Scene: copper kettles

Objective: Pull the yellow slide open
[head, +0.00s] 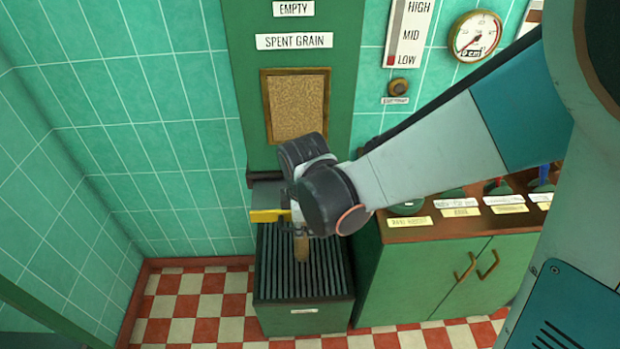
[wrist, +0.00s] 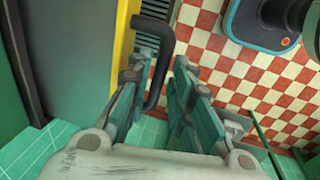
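The yellow slide (head: 268,215) shows as a yellow front edge on a grey plate below the green chute; most of it is hidden by my arm. In the wrist view its yellow edge (wrist: 123,45) runs down the left-centre, with a dark curved handle (wrist: 160,62) standing out from it. My gripper (wrist: 158,98) is open, with one teal finger on each side of the lower part of the handle. A gap shows between the right finger and the handle; contact on the left is unclear. In the head view my gripper (head: 300,228) is at the slide's right, mostly hidden.
A green bin with a slatted top (head: 303,285) stands below the slide. A tan upright piece (head: 301,246) shows above it. The green chute (head: 340,105) has a grain window (head: 297,105). A green cabinet (head: 445,280) stands at right. Checkered floor (head: 190,306) is free at left.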

